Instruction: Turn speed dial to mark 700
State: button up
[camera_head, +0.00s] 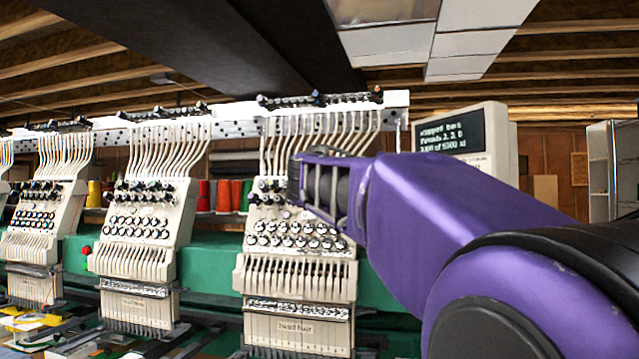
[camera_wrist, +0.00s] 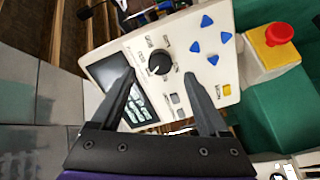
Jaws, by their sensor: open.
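The speed dial (camera_wrist: 160,62) is a round black knob with a pale pointer line on a cream control panel (camera_wrist: 187,24). Small markings ring it, too small to read. My gripper (camera_wrist: 160,75) is open in the wrist view. Its two dark fingers reach over the panel, with the dial between and slightly beyond their tips in the picture. I cannot tell the gap in depth or any contact. In the head view, the panel's dark screen (camera_head: 450,134) shows pale text behind my purple arm. The dial is not visible there.
A red mushroom button (camera_wrist: 279,33) on a yellow base stands right of the panel in the wrist view. Blue arrow buttons (camera_wrist: 196,47) and a yellow button (camera_wrist: 227,90) are near the dial. Several cream embroidery heads (camera_head: 150,200) line the green machine (camera_head: 215,258).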

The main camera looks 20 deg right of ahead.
jog(key=s+a, duration=0.2)
jog(key=a, duration=1)
jog(key=shift+a, duration=0.25)
jog(key=shift+w, duration=0.1)
